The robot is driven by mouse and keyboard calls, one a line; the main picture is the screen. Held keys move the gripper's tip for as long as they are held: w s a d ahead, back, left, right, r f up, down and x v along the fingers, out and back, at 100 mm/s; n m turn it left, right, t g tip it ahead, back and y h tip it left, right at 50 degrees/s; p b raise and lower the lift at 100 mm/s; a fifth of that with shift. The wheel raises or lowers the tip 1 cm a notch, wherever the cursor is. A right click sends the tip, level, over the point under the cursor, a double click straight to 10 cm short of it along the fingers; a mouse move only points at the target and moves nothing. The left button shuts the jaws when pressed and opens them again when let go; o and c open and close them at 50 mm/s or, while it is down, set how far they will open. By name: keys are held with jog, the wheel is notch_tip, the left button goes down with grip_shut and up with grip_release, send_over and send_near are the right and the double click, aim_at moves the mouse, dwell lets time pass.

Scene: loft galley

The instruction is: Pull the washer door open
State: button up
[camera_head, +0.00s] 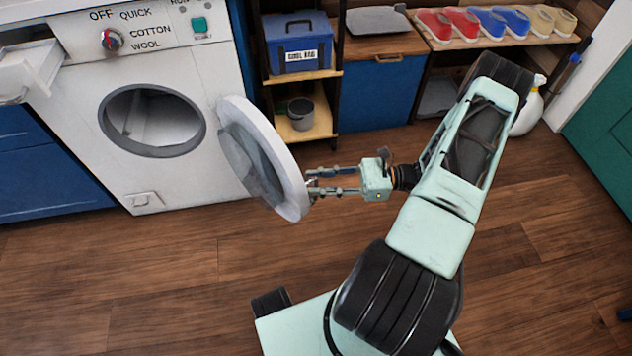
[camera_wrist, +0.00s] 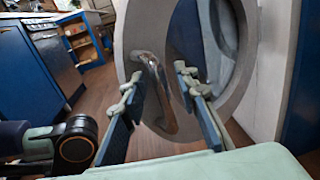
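The white washer (camera_head: 185,95) stands at the left in the head view, its round drum opening uncovered. Its round door (camera_head: 292,170) with a glass centre is swung far out to the right of the opening. My gripper (camera_head: 314,182) is at the door's outer rim, on the side away from the washer. In the wrist view the door (camera_wrist: 240,105) fills the middle and right, and its curved metal handle (camera_wrist: 158,95) shows between my two fingers (camera_wrist: 160,75). The fingers stand apart with visible gaps beside the handle. Contact with it cannot be made out.
A detergent drawer (camera_head: 28,70) juts out at the washer's upper left. A shelf with a blue cool bag (camera_head: 298,45) and a grey bucket (camera_head: 301,113) stands behind the door. Shoes (camera_head: 490,22) and a spray bottle (camera_head: 528,108) are at the right. The wooden floor (camera_head: 150,270) in front is clear.

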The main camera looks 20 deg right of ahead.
jog(key=v, duration=1.1)
jog(key=shift+s+d, duration=0.15)
jog(key=shift+d, duration=0.05)
